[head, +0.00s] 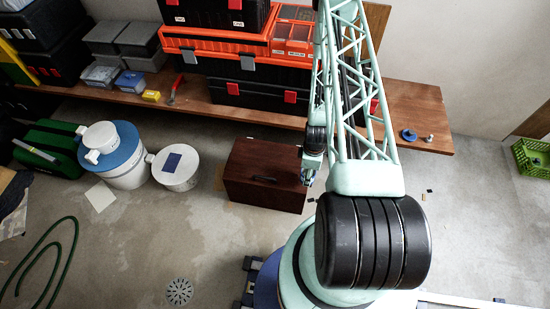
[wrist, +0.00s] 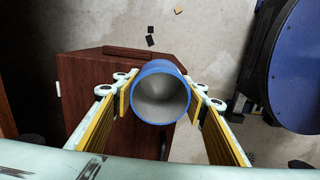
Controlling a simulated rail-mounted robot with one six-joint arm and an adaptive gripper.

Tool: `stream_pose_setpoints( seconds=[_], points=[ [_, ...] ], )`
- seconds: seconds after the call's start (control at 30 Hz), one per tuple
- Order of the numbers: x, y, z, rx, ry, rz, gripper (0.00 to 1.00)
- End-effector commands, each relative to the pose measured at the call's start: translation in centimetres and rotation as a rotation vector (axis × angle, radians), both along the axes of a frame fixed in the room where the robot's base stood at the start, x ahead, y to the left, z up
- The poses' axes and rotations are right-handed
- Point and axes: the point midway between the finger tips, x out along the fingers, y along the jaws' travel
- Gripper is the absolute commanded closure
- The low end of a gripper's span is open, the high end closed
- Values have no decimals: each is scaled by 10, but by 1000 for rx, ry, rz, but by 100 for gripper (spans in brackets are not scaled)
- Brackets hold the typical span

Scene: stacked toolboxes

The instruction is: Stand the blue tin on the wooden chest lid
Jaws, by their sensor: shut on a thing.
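The blue tin (wrist: 160,92) is an open-topped cylinder with a blue rim and a grey inside. My gripper (wrist: 158,95) is shut on it, one yellow-padded finger on each side. The dark red-brown wooden chest (head: 255,175) stands on the floor with a dark handle on its lid. In the wrist view the chest (wrist: 85,95) shows behind and left of the tin. In the head view my gripper (head: 307,180) is at the chest's right edge, partly hidden by my arm. I cannot tell the tin's height over the lid.
A wooden bench (head: 420,110) with orange-black toolboxes (head: 240,58) stands behind the chest. A white canister (head: 178,167) and a blue-lidded white drum (head: 125,165) stand to its left. A green crate (head: 533,157) is at far right.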

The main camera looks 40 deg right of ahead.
Motion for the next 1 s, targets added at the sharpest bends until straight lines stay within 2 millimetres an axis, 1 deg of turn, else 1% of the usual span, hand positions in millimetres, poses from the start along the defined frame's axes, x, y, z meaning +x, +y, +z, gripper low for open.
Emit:
stream_pose_setpoints(
  seconds=[0.17,0.27,0.8,1.0],
  points=[
    [12,-2,-2,-2,-1,1,72],
    [25,-4,-3,-2,-3,3,72],
    [111,-14,-12,-1,-2,2,72],
    [138,-18,-14,-1,-2,2,72]
  ],
)
